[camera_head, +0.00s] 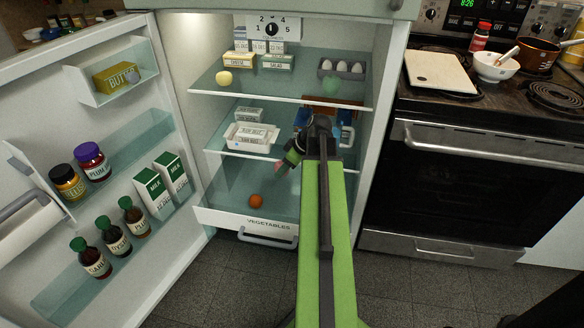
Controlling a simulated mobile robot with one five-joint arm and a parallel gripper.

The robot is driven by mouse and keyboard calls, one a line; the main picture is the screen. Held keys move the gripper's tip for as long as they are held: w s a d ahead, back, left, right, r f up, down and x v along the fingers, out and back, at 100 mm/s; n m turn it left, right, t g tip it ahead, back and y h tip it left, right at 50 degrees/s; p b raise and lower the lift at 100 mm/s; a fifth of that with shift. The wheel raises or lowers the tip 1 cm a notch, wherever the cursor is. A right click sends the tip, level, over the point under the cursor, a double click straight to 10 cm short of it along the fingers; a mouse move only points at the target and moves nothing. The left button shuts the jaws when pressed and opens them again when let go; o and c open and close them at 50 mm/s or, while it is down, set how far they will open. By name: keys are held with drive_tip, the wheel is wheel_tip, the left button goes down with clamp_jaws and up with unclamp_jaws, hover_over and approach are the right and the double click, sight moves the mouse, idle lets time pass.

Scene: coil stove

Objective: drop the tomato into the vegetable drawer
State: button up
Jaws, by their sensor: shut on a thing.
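The tomato (256,200) is a small orange-red ball. It shows low in the fridge, over the open vegetable drawer (240,223), just behind the drawer's white front. My gripper (279,167) reaches in from the right and points down and left, above and to the right of the tomato in the picture. Its jaws are small and blurred here. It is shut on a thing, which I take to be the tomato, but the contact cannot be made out. I cannot tell whether the tomato touches the drawer floor.
The fridge door (105,150) stands open at the left, with bottles and cartons on its shelves. Glass shelves (300,90) with packages, eggs and a yellow fruit (224,78) lie above the drawer. A stove (480,160) stands right of the fridge. The floor in front is clear.

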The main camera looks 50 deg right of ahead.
drive_tip(key=f+b, duration=0.1)
drive_tip(key=f, duration=0.2)
drive_tip(key=f+b, duration=0.1)
drive_tip(key=shift+w+a+f+b, duration=0.25)
drive_tip(key=shift+w+f+b, duration=0.05)
wheel_tip(320, 180, down, 6)
drive_tip(key=b, duration=0.6)
drive_tip(key=o, duration=1.5)
drive_tip(key=p+v, duration=1.5)
drive_tip(key=v, duration=0.2)
drive_tip(key=shift+s+d+r, duration=0.1)
drive_tip(key=shift+s+r, duration=0.05)
drive_tip(key=shift+r, duration=0.05)
